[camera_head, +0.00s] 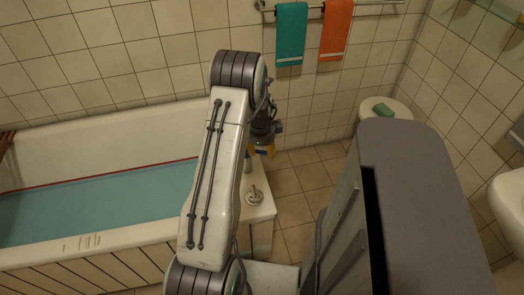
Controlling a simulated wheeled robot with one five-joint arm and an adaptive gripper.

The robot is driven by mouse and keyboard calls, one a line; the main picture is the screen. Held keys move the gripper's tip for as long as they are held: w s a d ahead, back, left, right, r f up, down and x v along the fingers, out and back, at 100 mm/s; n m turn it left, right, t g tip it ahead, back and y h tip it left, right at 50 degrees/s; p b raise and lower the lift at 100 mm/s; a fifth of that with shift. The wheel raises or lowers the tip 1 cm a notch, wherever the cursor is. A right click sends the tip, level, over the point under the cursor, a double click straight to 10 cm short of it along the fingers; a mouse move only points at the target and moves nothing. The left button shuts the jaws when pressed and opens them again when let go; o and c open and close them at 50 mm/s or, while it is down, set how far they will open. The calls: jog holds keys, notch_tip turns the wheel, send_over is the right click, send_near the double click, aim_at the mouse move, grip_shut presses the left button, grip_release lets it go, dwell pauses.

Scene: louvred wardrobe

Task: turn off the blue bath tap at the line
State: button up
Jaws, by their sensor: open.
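The bath (150,116) fills the left side, holding blue-green water (95,210). A red line (95,174) runs along its far inner wall, and the water's far edge lies at or just below it. My gripper (262,152) is open at the bath's right end, its orange-tipped fingers pointing down. A small blue part (261,154) shows between the fingers, probably the blue tap; I cannot tell whether they touch it. A pale metal fitting (255,197) stands on the bath's end ledge (262,213), nearer than the gripper. My arm hides part of the bath's right end.
A grey cabinet-like body (425,200) stands close at the right. Behind it is a round white stool (399,108) with a green block (383,109). Teal (291,35) and orange (336,30) towels hang on a wall rail. Tiled floor (300,180) is open right of the bath.

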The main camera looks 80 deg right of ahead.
jog(key=shift+d+f+p, duration=0.25)
jog(key=shift+f+p, duration=0.05)
jog(key=shift+f, duration=0.95)
jog(key=shift+c, duration=0.3)
grip_shut()
